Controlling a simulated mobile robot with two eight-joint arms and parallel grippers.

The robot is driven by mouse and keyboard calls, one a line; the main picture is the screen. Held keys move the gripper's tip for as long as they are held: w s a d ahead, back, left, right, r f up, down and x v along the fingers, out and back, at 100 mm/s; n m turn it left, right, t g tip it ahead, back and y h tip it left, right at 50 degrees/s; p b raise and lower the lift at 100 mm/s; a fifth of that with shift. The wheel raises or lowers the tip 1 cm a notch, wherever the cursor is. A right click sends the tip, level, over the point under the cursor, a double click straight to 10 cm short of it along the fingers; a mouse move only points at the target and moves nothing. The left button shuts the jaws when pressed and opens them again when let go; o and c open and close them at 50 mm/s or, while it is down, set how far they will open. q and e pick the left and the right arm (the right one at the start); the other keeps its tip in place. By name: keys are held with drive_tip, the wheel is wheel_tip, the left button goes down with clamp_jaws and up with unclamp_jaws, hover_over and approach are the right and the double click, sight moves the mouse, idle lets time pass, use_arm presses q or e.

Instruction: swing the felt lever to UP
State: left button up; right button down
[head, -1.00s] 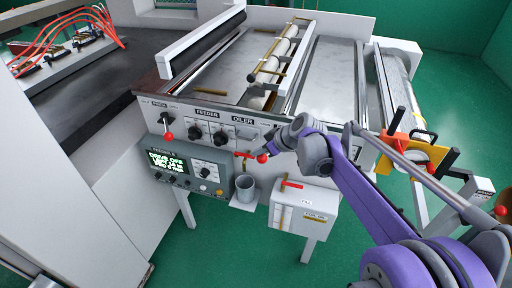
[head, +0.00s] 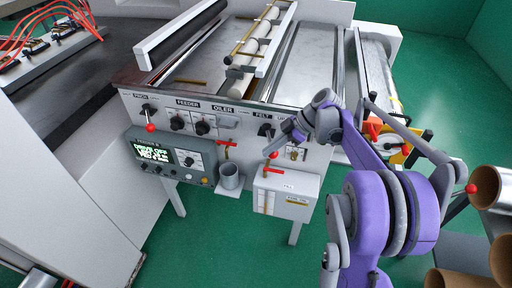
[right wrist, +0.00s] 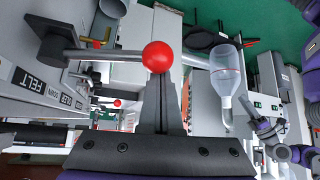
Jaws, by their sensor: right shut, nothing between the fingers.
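The felt lever has a dark pivot (head: 266,130) under the FELT label on the front panel, and its red ball knob (head: 273,155) hangs below the pivot. In the right wrist view the knob (right wrist: 157,57) is large and close, on a grey rod from a dark mount beside the FELT label (right wrist: 28,80). My right gripper (head: 270,150) is shut and empty right by the knob. In the right wrist view its fingers (right wrist: 163,100) reach up to the knob; I cannot tell whether they touch. My left gripper is not in view.
A red-knobbed lever (head: 151,127) is at the panel's left. Below the panel are a control box with a screen (head: 153,152), a grey cup (head: 229,176) and a white box (head: 286,192) with a red handle. A clear bottle (right wrist: 226,78) is in the right wrist view.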

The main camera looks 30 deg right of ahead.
drive_tip(key=shift+s+d+f, duration=0.1)
drive_tip(key=shift+s+d, duration=0.2)
drive_tip(key=shift+d, duration=0.55)
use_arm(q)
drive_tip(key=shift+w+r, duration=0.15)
use_arm(e)
drive_tip(key=shift+s+d, duration=0.1)
drive_tip(key=shift+d, duration=0.85)
